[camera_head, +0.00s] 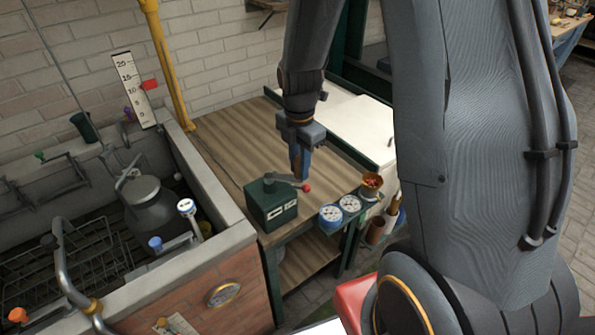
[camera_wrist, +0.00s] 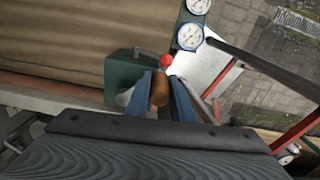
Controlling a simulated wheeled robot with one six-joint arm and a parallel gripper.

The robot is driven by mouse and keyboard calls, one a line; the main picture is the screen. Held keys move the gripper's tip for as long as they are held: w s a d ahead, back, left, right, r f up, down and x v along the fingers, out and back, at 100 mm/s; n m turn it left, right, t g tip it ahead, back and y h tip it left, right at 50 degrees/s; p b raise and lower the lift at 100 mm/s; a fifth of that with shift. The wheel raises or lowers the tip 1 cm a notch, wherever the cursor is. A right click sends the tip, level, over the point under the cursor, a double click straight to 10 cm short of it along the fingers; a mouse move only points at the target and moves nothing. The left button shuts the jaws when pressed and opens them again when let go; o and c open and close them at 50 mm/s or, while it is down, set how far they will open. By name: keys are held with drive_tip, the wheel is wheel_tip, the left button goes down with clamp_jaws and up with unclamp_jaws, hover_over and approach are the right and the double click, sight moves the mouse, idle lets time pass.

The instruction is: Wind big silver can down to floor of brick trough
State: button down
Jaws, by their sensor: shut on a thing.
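The big silver can (camera_head: 150,205) is upright inside the brick trough (camera_head: 232,222), at left in the head view. A bent metal piece shows at its top; its base is hidden, so its height above the trough floor cannot be told. A green box (camera_head: 271,203) with a grey lever and red knob (camera_head: 306,187) stands on the wooden bench beside the trough. My gripper (camera_head: 301,172) is at the box, pointing down. In the wrist view its blue fingers are shut on a brown cylindrical handle (camera_wrist: 160,88), next to the green box (camera_wrist: 122,72).
An upright scale (camera_head: 133,88) with a red marker (camera_head: 150,85) stands at the trough's back corner. Two dials (camera_head: 340,209) and a small pot (camera_head: 371,184) are at the bench's front edge. A wire rack (camera_head: 60,250) lies in the trough. Behind the box, the bench (camera_head: 235,145) is clear.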

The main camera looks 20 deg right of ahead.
drive_tip(key=w, duration=0.2)
drive_tip(key=shift+w+d, duration=0.2)
drive_tip(key=shift+w, duration=0.15)
drive_tip(key=c, duration=1.5)
unclamp_jaws()
drive_tip(key=shift+o, duration=0.2)
drive_tip(key=shift+r, duration=0.15)
wheel_tip(320, 180, up, 8)
drive_tip(key=b, duration=0.2)
drive_tip(key=shift+f+b, duration=0.2)
drive_tip(key=shift+b, duration=0.2)
